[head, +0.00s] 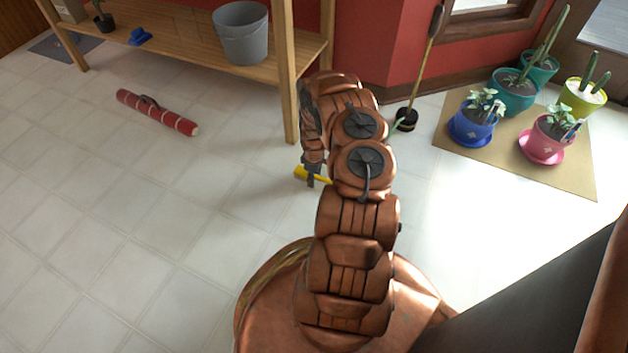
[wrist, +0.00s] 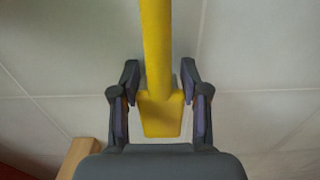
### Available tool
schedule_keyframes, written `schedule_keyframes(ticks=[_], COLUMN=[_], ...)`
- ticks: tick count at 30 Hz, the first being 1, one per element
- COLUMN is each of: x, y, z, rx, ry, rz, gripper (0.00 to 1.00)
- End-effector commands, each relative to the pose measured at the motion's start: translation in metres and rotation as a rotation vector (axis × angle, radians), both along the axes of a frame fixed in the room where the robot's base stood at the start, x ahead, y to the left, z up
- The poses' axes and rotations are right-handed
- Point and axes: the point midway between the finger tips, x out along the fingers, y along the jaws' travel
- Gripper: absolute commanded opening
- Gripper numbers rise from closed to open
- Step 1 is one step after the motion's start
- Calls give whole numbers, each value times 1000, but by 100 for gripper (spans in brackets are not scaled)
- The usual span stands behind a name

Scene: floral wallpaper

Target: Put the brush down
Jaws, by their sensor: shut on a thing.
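The brush (wrist: 157,40) is yellow, with a straight shaft that widens into a flat block in the wrist view. My gripper (wrist: 160,85) is shut on it, with one dark finger on each side of the wide part. The shaft runs out of the top of the wrist view, so its far end is hidden. In the head view a small yellow part of the brush (head: 318,176) shows beside my gripper (head: 312,180), against the pale tiled floor. My arm hides the rest. I cannot tell whether the brush touches the floor.
A wooden shelf table (head: 180,48) holds a grey bucket (head: 240,38) and a blue item (head: 140,37). A red roll (head: 155,112) lies on the floor at left. Potted plants stand on a tan mat (head: 570,172) at right. A long-handled tool (head: 421,70) leans at the wall. The left floor is mostly clear.

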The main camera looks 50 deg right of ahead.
Motion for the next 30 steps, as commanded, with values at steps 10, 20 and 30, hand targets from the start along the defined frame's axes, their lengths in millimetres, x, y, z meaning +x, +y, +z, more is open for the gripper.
schedule_keyframes(ticks=[10, 20, 30], x=[1, 0, 0], y=[0, 0, 0], z=[-2, -1, 8], rx=[0, 0, -1], ry=[-1, -1, 0], rz=[1, 1, 0], gripper=[0, 70, 70])
